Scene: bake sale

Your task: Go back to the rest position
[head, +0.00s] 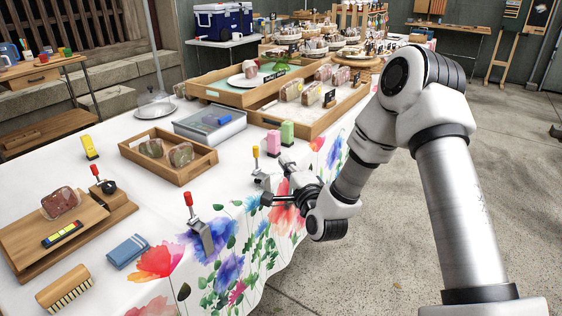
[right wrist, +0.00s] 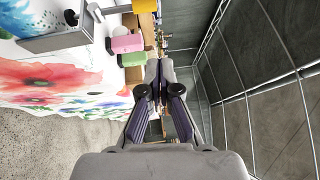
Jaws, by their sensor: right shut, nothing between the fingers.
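My right gripper (head: 287,165) hangs over the front edge of the cloth-covered table, near a pink block (head: 273,143) and a green block (head: 287,132). In the right wrist view its two fingers (right wrist: 161,68) are closed together with nothing between them. The pink block (right wrist: 127,43) and green block (right wrist: 132,58) show to the left of the fingers there, apart from them. My right arm reaches in from the right side of the head view. My left gripper is not in view.
On the table (head: 60,165) are a wooden tray (head: 190,172) with wrapped baked goods, a metal-sided bin (head: 208,137), a wooden board (head: 60,240), a blue cloth (head: 128,251), a brush (head: 62,287) and a red-handled tool (head: 200,228). Open floor (head: 510,190) lies right.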

